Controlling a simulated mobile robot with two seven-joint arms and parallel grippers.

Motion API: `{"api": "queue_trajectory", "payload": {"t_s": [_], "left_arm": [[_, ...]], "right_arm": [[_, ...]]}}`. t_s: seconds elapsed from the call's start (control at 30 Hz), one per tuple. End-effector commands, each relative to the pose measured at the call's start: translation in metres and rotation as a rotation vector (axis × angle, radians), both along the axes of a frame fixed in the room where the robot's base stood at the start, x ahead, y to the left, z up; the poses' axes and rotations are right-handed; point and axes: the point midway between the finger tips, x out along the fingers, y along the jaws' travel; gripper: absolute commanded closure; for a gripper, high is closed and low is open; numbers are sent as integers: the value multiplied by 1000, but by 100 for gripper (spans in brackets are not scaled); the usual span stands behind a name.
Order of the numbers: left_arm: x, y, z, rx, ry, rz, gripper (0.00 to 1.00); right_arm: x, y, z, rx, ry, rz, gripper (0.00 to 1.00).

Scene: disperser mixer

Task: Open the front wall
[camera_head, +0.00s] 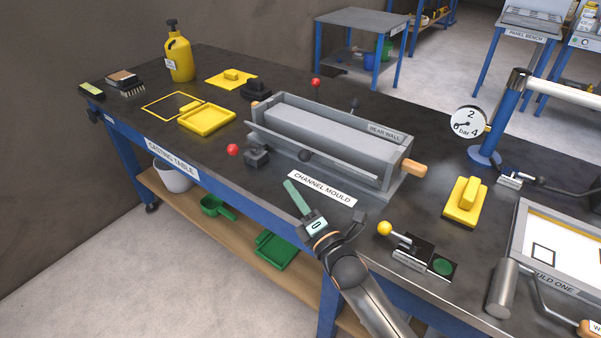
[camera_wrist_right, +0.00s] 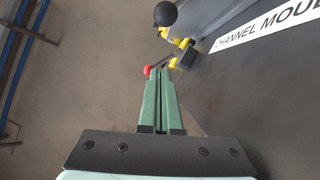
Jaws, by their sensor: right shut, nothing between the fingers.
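The channel mould is a long grey trough on the casting table. Its front wall (camera_head: 325,165) is a long grey plate along the near side, with a black knob (camera_head: 304,155) on it. The front wall appears to lean outward from the grey block behind it. A red-ball lever (camera_head: 232,150) sticks out from a dark clamp (camera_head: 257,157) at the near left; the red ball (camera_wrist_right: 147,71) also shows beside my fingertips in the right wrist view. My right gripper (camera_head: 289,184), with green fingers, is shut and empty in front of the mould. My left gripper is not in view.
The CHANNEL MOULD label (camera_head: 322,188) lies before the mould. A yellow-ball lever (camera_head: 384,228) and a yellow float (camera_head: 464,202) stand to the right. A yellow tray (camera_head: 207,117) and a yellow jug (camera_head: 179,54) are at the left. A gauge (camera_head: 467,122) stands behind.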

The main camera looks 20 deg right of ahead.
Motion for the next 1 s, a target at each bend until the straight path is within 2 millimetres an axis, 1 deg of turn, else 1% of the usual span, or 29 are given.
{"api": "queue_trajectory", "payload": {"t_s": [0.03,0.13,0.2,0.3,0.5,0.83,1.0], "left_arm": [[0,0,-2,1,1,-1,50],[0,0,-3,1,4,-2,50],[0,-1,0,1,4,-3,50],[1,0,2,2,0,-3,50],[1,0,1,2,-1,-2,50],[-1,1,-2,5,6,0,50],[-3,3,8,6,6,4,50]], "right_arm": [[10,3,2,0,-2,1,100],[26,7,5,0,-2,1,100],[29,-7,11,-6,-1,-1,100],[34,-17,15,-4,0,0,100],[38,-27,19,0,1,0,100],[38,-27,20,1,1,0,100],[42,-32,32,-2,0,-1,100]]}}
